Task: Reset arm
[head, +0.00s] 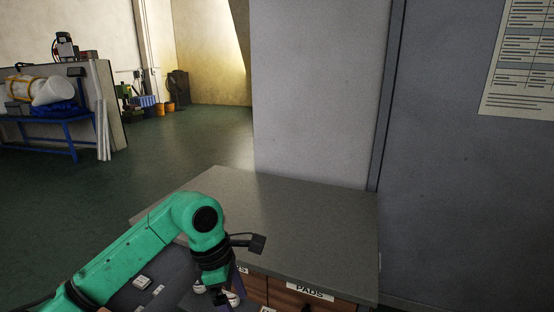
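My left arm, green with black joints, comes in from the lower left and bends down at the wrist in front of the cabinet. My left gripper (238,288) points down at the bottom edge of the head view. Only a dark, purplish part of it shows, and its fingertips are cut off or hidden, so I cannot tell whether it is open or holds anything. My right arm and gripper are not in view.
A bare grey countertop (300,215) tops a cabinet with brown drawers, one labelled PADS (310,291). A grey wall panel (320,90) stands behind it. A blue bench (50,122) stands far left. The green floor between is clear.

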